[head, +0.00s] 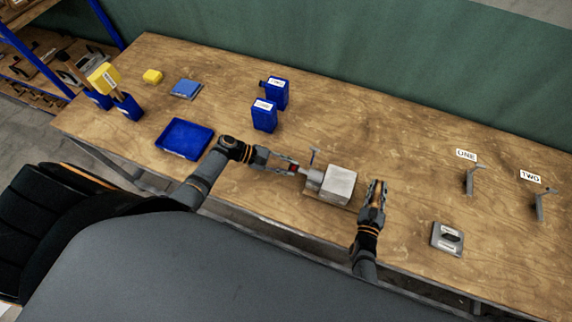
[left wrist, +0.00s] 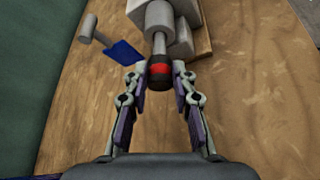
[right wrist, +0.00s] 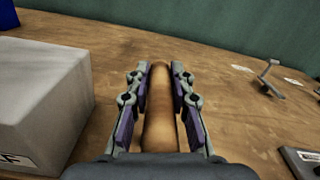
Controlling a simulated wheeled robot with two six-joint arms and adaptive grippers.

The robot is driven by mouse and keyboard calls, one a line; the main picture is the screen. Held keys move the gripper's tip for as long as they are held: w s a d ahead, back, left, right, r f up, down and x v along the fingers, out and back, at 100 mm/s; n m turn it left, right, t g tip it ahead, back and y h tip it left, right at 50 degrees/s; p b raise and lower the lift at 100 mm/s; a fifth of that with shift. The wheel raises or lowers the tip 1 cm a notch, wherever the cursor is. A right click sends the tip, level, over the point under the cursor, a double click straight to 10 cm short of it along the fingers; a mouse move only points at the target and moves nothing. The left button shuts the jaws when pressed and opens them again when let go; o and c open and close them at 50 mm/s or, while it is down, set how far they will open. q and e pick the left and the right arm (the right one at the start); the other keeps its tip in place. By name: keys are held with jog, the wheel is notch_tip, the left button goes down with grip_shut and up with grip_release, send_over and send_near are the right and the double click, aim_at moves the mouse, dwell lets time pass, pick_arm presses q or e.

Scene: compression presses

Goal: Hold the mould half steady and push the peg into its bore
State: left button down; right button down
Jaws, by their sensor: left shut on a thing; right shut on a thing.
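The mould half (head: 338,184) is a pale grey block near the front middle of the table; its side with the letters "LF" fills the left of the right wrist view (right wrist: 45,90). My left gripper (head: 284,167) is left of it, shut on the red-and-black end (left wrist: 159,72) of a grey rod. The rod meets a thicker grey cylinder (left wrist: 160,17) beside the block. My right gripper (head: 376,194), right of the block and apart from it, is shut on a tan rounded rod (right wrist: 160,105), possibly the peg. I see no bore opening.
Two blue containers (head: 264,115) (head: 277,92) and a blue tray (head: 185,138) are further left. Grey stands beside labels ONE (head: 466,155) and TWO (head: 530,176), and a grey plate (head: 447,239), are right. The table behind the block is clear.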

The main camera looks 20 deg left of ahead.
aim_at(301, 171)
pick_arm(q)
jog(key=shift+d, duration=1.8)
jog(key=c, duration=1)
grip_release()
jog(key=v, duration=1.2)
jog(key=shift+f, duration=0.1)
